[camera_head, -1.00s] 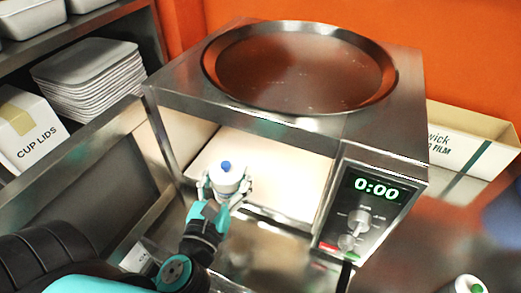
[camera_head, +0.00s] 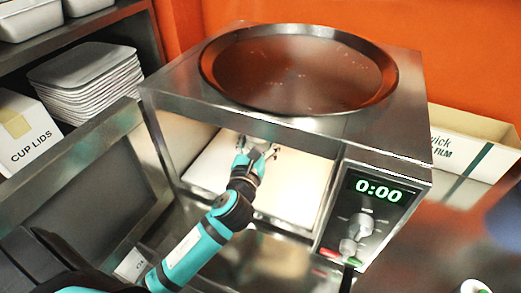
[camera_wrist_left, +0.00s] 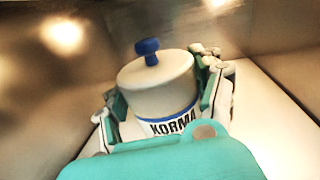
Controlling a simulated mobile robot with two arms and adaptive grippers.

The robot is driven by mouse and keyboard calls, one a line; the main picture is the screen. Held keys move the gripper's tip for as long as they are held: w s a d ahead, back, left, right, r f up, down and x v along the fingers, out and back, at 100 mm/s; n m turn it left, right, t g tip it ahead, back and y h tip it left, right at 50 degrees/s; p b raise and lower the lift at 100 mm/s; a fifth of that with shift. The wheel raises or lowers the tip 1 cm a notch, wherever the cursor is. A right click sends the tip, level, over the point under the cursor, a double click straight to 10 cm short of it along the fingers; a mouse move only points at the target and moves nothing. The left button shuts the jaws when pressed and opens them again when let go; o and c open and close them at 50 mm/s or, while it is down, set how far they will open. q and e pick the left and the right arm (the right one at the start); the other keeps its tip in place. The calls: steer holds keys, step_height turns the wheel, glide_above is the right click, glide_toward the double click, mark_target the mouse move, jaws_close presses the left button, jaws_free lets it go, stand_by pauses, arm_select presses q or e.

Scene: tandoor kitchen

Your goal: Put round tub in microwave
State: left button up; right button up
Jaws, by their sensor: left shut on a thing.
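The round tub (camera_wrist_left: 157,85) is white with a blue knob on its lid and a blue-edged label reading KORMA. My left gripper (camera_head: 258,150) is shut on it, with fingers on both sides of the tub in the left wrist view. The gripper and tub are inside the open microwave (camera_head: 385,140), above or on its pale floor (camera_head: 290,190); I cannot tell whether the tub touches the floor. In the head view the tub is mostly hidden by the gripper and the microwave's top edge. My right gripper is not in view.
The microwave door (camera_head: 90,190) stands open at left. A wide round pan (camera_head: 300,70) lies on top of the microwave. A CUP LIDS box (camera_head: 28,135) and stacked trays (camera_head: 88,75) sit on the left shelf. A film box (camera_head: 470,142) is at right.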

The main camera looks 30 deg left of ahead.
arm_select(q)
step_height(320, 180, down, 4)
steer(key=shift+r+b, duration=0.2)
steer(key=shift+b, duration=0.2)
steer(key=shift+w+f, duration=0.2)
steer(key=shift+f, duration=0.05)
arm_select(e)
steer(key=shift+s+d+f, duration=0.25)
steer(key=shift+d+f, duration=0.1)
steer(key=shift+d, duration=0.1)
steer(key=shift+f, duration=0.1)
arm_select(q)
steer(key=o, duration=1.5)
steer(key=shift+f, duration=0.15)
steer(key=shift+c, duration=0.2)
